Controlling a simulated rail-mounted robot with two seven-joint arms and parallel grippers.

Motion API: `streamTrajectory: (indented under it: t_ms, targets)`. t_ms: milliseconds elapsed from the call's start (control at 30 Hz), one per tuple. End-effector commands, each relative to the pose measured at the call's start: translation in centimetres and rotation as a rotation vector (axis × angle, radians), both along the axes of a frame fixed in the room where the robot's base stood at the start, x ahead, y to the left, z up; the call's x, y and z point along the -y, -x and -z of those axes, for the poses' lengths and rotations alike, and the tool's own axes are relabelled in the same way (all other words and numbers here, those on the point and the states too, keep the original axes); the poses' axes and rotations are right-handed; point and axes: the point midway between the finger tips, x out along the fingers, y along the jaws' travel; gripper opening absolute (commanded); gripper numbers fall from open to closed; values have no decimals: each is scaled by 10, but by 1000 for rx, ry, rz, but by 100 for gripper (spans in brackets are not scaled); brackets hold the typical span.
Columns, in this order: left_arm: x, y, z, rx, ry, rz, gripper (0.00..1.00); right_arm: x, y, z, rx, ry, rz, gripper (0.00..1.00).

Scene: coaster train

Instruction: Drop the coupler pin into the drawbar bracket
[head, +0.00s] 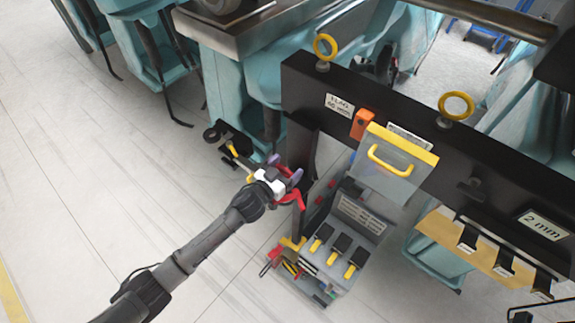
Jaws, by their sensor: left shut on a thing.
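My left gripper (287,176) is near the middle of the head view, beside the dark post under the black beam. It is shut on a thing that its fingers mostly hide. A red bent piece (292,199) shows right at the fingers; I cannot tell whether it is held. Just left of the gripper is a dark metal fitting (235,143) with yellow parts, low by the teal car. I cannot tell for sure whether it is the drawbar bracket. I cannot clearly make out the coupler pin. My right gripper is not in view.
A black beam (400,128) with yellow rings (457,104) crosses the upper right. A grey cabinet (352,226) with black and yellow tools stands below. The pale floor (90,190) at left is free.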

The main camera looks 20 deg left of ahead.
Motion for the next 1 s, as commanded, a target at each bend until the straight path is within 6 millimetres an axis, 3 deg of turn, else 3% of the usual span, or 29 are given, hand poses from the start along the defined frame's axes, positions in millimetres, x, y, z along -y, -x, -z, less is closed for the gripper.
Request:
streamTrajectory:
  t_ms: [33,733,867,1000]
  targets:
    - [3,-5,-37,45,35,11,45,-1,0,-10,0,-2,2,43]
    - [0,-5,-74,46,34,10,46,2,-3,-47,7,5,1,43]
    - [1,-4,-78,43,31,10,44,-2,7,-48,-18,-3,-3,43]
    - [2,-3,-80,40,27,10,44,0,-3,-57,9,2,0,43]
